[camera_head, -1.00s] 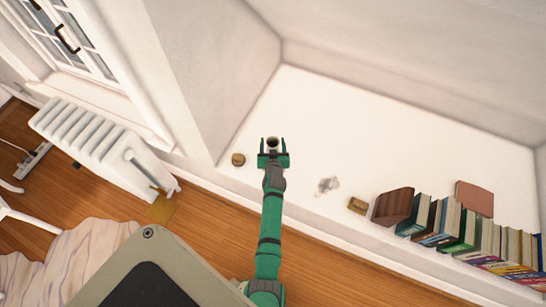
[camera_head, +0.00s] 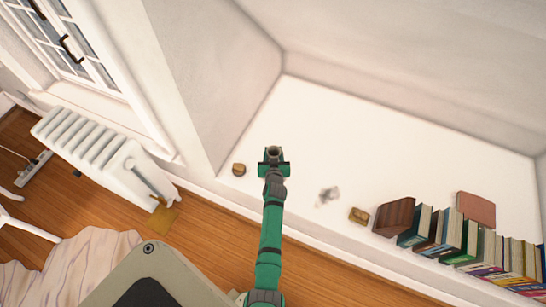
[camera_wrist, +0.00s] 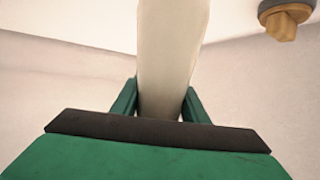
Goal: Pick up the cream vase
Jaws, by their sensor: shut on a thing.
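The cream vase (camera_wrist: 168,55) stands tall between the two green fingers of my gripper (camera_wrist: 160,103) in the wrist view. The fingers are shut on its sides, and its lower end is partly hidden behind the gripper body. In the head view my gripper (camera_head: 273,155) is over the white ledge, with the round dark opening of the vase (camera_head: 273,152) between its fingers. From above I cannot tell whether the vase touches the ledge.
On the white ledge (camera_head: 330,120), a small wooden object (camera_head: 238,169) lies left of my gripper. A greyish clear object (camera_head: 328,196), a small brown box (camera_head: 358,215) and a row of books (camera_head: 460,240) are to the right. A wall rises behind; the back middle is clear.

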